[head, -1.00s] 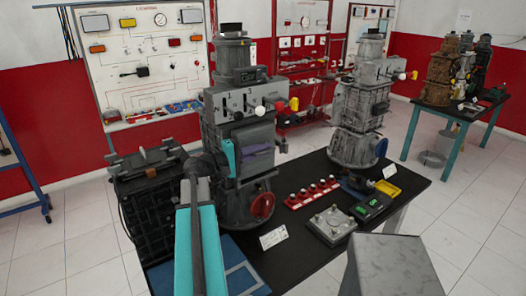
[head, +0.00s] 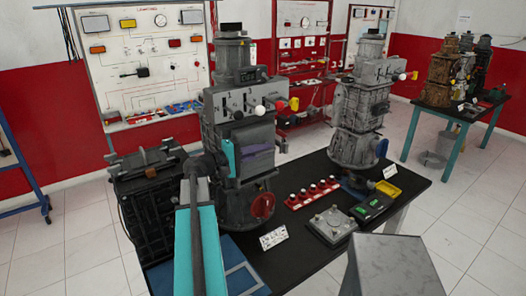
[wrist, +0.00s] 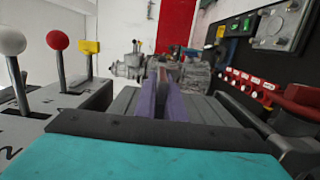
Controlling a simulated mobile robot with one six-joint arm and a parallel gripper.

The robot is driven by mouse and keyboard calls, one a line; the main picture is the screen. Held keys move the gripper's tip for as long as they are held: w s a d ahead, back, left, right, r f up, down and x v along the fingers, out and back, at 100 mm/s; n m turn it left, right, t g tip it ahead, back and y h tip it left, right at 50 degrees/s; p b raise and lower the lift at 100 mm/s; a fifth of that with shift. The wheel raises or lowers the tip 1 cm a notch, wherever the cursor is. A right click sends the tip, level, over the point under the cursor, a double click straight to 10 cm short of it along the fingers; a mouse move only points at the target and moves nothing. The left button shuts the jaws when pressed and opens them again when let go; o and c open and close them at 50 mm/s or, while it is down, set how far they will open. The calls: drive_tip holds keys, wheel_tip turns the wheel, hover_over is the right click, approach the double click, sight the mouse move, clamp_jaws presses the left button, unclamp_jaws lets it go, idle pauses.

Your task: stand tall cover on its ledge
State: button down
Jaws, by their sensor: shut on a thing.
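A tall grey cover (head: 252,134) stands upright against the front of the nearer grey engine (head: 222,120), below its numbered lever block. My gripper (head: 260,151) has purple fingers and a teal body, and reaches across the cover's face from the left. In the wrist view the two purple fingers (wrist: 161,104) are close together, shut on the cover, whose grey ribbed surface (wrist: 202,108) shows on both sides of them. The ledge and the cover's lower edge cannot be made out clearly, so I cannot tell whether they touch.
White, red and yellow lever knobs stick out close by, such as the red knob (wrist: 59,40). A red handwheel (head: 263,205) is below. A red switch strip (head: 312,194) and a grey plate (head: 331,226) lie on the black table (head: 300,255). A second engine (head: 358,115) stands right.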

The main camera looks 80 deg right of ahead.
drive_tip(key=shift+s+a+f+b, duration=0.1)
drive_tip(key=shift+a+f+b, duration=0.1)
drive_tip(key=shift+f+b, duration=0.3)
drive_tip(key=shift+a+f+b, duration=0.15)
drive_tip(key=shift+f+b, duration=0.2)
drive_tip(key=shift+f, duration=0.15)
idle(0.9)
drive_tip(key=c, duration=1.8)
unclamp_jaws()
drive_tip(key=shift+o, duration=0.2)
drive_tip(key=shift+a+f, duration=0.1)
drive_tip(key=r+b+v, duration=0.2)
drive_tip(key=b+v, duration=0.2)
drive_tip(key=v, duration=0.9)
drive_tip(key=shift+w, duration=0.4)
drive_tip(key=shift+r, duration=0.15)
